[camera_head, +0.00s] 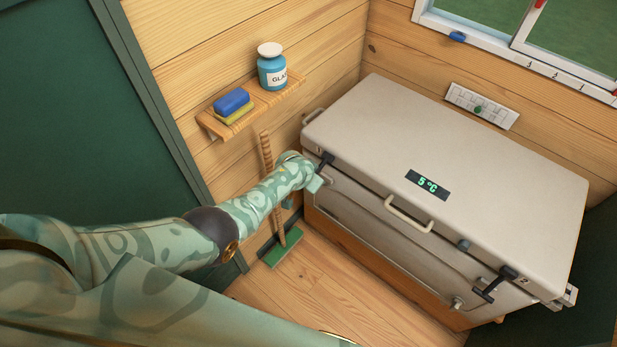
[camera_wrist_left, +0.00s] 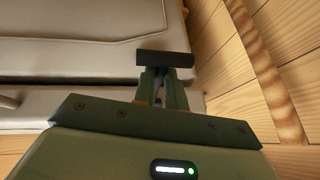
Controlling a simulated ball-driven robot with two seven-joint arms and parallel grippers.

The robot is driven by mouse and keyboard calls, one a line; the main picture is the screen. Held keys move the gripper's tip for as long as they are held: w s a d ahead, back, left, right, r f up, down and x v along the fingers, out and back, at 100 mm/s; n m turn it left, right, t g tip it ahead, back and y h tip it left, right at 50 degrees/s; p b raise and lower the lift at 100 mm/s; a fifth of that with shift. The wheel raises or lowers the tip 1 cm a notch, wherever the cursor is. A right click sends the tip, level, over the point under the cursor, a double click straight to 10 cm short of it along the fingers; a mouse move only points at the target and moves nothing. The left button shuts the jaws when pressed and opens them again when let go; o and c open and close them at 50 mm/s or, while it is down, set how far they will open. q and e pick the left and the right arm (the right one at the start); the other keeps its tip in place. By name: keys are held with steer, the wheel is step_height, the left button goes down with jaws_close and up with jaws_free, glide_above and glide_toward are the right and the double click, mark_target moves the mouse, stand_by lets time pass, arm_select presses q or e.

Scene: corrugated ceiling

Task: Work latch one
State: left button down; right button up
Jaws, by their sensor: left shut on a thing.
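A large beige cooler chest (camera_head: 450,150) stands against the wooden wall with its lid down. A black latch (camera_head: 325,160) sits at the left end of its front. A second black latch (camera_head: 494,284) is near the right end of the front. My left gripper (camera_head: 316,183) is at the left latch, shut on it. In the left wrist view, the dark latch bar (camera_wrist_left: 165,59) lies across the tips of my left gripper (camera_wrist_left: 162,85), in front of the chest (camera_wrist_left: 70,70). My right gripper is not in view.
A small wall shelf (camera_head: 258,102) holds a blue-and-yellow sponge (camera_head: 231,102) and a labelled jar (camera_head: 271,68). A broom (camera_head: 278,215) leans beside my left forearm. A pale handle (camera_head: 408,214) sticks out from the chest's front. The wooden floor (camera_head: 300,285) in front is clear.

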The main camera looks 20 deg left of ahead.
arm_select(q)
steer(key=shift+w+r, duration=0.35)
steer(key=shift+r, duration=0.1)
steer(key=c, duration=1.4)
jaws_free()
steer(key=shift+c, duration=0.2)
steer(key=shift+s+f, duration=0.15)
steer(key=p+v, duration=1)
steer(key=v, duration=0.6)
steer(key=shift+s, duration=0.25)
